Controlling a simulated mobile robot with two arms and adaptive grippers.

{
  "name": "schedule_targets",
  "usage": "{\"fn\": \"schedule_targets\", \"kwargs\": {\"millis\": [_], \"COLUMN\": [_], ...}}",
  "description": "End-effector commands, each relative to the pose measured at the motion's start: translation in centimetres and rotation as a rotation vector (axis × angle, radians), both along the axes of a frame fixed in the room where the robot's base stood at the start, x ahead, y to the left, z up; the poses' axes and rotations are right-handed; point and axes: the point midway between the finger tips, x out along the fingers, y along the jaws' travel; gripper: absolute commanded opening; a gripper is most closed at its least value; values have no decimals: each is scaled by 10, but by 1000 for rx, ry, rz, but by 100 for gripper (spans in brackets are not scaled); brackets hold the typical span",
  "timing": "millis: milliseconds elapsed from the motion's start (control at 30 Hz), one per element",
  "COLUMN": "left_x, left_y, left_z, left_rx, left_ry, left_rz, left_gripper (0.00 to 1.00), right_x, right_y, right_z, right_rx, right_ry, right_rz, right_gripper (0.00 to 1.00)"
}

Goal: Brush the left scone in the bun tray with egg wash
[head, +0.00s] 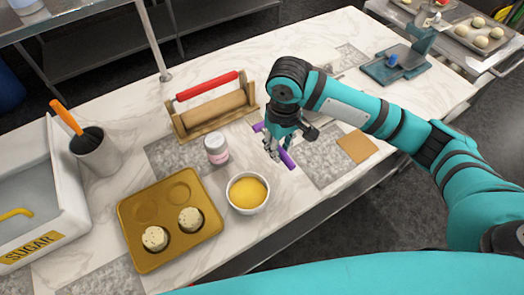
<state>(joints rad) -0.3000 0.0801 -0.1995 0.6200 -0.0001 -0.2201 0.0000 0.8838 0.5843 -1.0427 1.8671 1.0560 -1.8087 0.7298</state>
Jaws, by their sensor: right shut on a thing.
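The bronze bun tray (137,226) lies on the counter at the lower left. In its front row sit two pale, speckled scones, the left scone (155,238) and the right scone (190,220). The back two wells are empty. A white bowl (235,204) of yellow egg wash (248,192) stands just right of the tray. My right gripper (274,150) is shut on a purple-handled tool (287,159), behind and right of the bowl. I cannot make out any bristles on it. My left gripper is not in view.
A pink-labelled jar (216,149) stands behind the bowl. A rolling pin stand (215,110) is at the back. A dark container (96,152) with an orange-handled tool and a sugar bin (40,225) are at the left. A tan square (356,147) lies right of my gripper.

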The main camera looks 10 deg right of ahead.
Motion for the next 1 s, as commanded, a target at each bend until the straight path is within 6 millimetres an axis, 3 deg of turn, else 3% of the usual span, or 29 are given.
{"fn": "schedule_targets", "kwargs": {"millis": [300, 633, 1000], "left_x": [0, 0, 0], "left_y": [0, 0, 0], "left_z": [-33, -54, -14], "left_rx": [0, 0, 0], "left_ry": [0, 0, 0], "left_rz": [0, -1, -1], "left_gripper": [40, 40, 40], "right_x": [-39, -79, -106], "right_y": [-31, -56, 7], "right_z": [8, 17, 28], "right_rx": [10, -5, 117], "right_ry": [0, -2, 257], "right_rz": [-187, -337, -400], "right_gripper": [0, 0, 0]}}
